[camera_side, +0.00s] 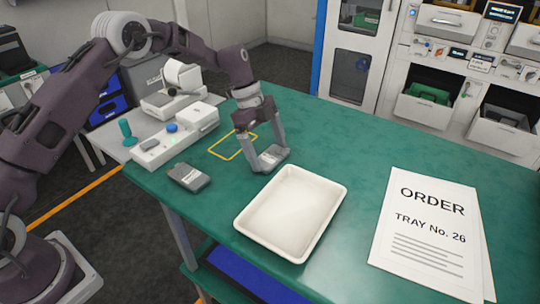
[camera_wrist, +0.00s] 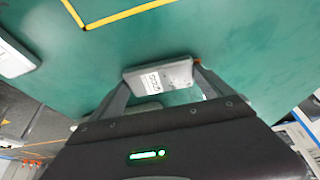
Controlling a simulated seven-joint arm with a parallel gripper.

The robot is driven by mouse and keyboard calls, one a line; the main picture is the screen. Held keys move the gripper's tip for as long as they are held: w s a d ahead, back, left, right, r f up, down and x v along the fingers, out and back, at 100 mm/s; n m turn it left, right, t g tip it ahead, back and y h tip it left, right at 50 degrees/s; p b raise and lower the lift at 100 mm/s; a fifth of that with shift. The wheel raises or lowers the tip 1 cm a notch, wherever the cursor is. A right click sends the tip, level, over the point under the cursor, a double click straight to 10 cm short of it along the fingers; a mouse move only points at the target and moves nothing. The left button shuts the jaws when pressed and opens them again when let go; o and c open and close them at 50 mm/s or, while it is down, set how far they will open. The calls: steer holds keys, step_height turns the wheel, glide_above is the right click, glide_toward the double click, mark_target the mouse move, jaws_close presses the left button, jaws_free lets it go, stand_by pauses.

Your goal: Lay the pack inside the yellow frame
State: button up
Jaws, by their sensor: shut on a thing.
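A small grey pack (camera_side: 270,157) with a white label is between the fingers of my gripper (camera_side: 266,158), which is shut on it. The pack also shows in the wrist view (camera_wrist: 160,77) between the fingertips. In the side view it is at or just above the green table; I cannot tell if it touches. The yellow frame (camera_side: 222,155) is a thin outline on the table, left of the held pack and partly hidden behind my gripper. Its lines show at the top of the wrist view (camera_wrist: 125,14). The pack is outside the frame.
A second grey pack (camera_side: 189,177) lies in front of the frame, on the left. An empty white tray (camera_side: 292,213) stands in front of my gripper. A white device (camera_side: 178,137) is left of the frame. Order sheets (camera_side: 428,235) lie at the right. The table's back right is clear.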

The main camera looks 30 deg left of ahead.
step_height(320, 180, up, 10)
glide_above(235, 144)
steer(key=f, duration=0.3)
steer(key=a+f, duration=0.1)
steer(key=f, duration=0.5)
steer(key=shift+w+a+f, duration=0.1)
steer(key=shift+a+f, duration=0.25)
steer(key=shift+f, duration=0.05)
steer(key=shift+f, duration=0.1)
steer(key=o, duration=1.2)
steer(key=shift+c, duration=0.2)
steer(key=v, duration=1.2)
steer(key=shift+r, duration=0.3)
